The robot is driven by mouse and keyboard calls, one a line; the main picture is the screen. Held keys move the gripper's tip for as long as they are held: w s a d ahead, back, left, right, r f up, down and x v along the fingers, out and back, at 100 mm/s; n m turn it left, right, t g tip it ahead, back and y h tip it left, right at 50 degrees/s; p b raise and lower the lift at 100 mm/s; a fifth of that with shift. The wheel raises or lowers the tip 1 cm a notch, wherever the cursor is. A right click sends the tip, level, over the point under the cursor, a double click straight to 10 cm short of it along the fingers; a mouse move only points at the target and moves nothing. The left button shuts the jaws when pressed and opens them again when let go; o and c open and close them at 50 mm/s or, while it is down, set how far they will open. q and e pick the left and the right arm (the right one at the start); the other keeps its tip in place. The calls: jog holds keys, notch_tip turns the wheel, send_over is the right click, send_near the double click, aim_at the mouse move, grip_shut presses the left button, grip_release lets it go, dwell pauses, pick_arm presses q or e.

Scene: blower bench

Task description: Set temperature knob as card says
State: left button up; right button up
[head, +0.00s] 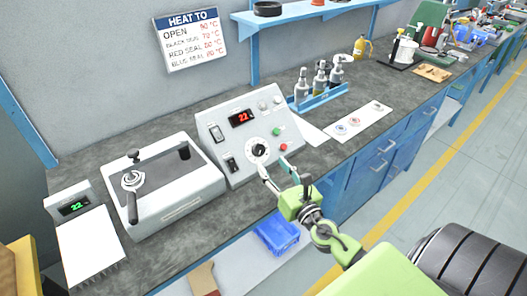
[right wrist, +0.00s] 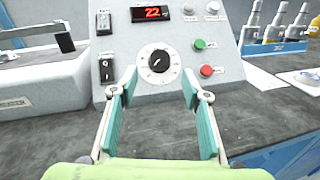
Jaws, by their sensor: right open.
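The temperature knob (head: 259,150) is a black dial on a white scale ring, on the sloped front of a grey control box (head: 213,130). It also shows in the right wrist view (right wrist: 158,60), with its pointer tilted up and right. The red display (head: 242,117) above it reads 22. The card (head: 191,40) on the wall is headed "HEAT TO" and lists open, black seal, red seal and blue seal with temperatures; the figures are hard to read. My right gripper (head: 277,172) is open and empty, just in front of the knob, apart from it. My left gripper is not seen.
Two black rocker switches (right wrist: 106,71) sit left of the knob, green (right wrist: 199,44) and red (right wrist: 206,70) buttons right. A white bath unit (head: 170,185) stands to the left, bottles in a blue rack (head: 322,97) to the right. Bare bench lies in front of the box.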

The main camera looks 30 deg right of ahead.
aim_at(261, 151)
jog(key=w, duration=0.6)
jog(key=shift+w+d+p, duration=0.25)
jog(key=shift+d+p, duration=0.05)
jog(key=shift+d, duration=0.1)
jog(key=c, duration=1.1)
